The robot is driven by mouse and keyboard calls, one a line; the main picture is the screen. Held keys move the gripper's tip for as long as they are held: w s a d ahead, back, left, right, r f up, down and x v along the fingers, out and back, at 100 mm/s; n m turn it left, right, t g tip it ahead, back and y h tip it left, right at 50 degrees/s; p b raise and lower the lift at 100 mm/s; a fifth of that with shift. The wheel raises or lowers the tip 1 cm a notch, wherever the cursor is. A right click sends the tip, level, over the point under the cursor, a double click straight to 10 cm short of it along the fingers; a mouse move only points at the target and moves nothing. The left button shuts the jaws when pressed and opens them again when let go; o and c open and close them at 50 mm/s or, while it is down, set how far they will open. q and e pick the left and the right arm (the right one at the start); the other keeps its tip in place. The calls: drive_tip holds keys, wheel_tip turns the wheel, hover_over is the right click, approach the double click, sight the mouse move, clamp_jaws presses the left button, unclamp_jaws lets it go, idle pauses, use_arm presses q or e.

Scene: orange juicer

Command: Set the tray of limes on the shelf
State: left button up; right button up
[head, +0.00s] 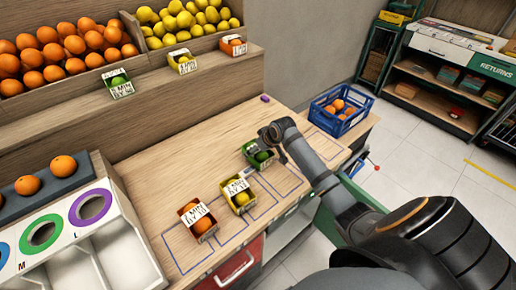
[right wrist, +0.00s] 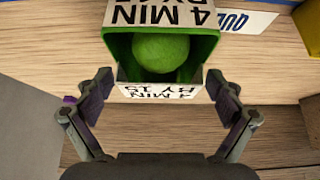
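The green tray (head: 249,147) with limes (head: 262,157) and a white label sits on the wooden counter. In the right wrist view the tray (right wrist: 214,48) lies straight ahead, one lime (right wrist: 161,52) showing inside and the label upside down. My right gripper (head: 272,138) is at the tray in the head view. In the right wrist view its two fingers (right wrist: 157,86) are spread apart at either side of the tray's near end. I cannot tell whether they touch it. The shelf (head: 150,93) is a wooden ledge above the counter. My left gripper is not in view.
A blue crate (head: 341,117) stands right.

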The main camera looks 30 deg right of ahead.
drive_tip(key=shift+s+d+r, duration=0.1)
drive_tip(key=shift+s+r, duration=0.05)
drive_tip(key=shift+r, duration=0.35)
drive_tip(key=v, duration=1)
drive_tip(key=shift+r, duration=0.2)
drive_tip(key=shift+o, duration=0.2)
drive_tip(key=shift+s+r, duration=0.3)
drive_tip(key=shift+r, duration=0.05)
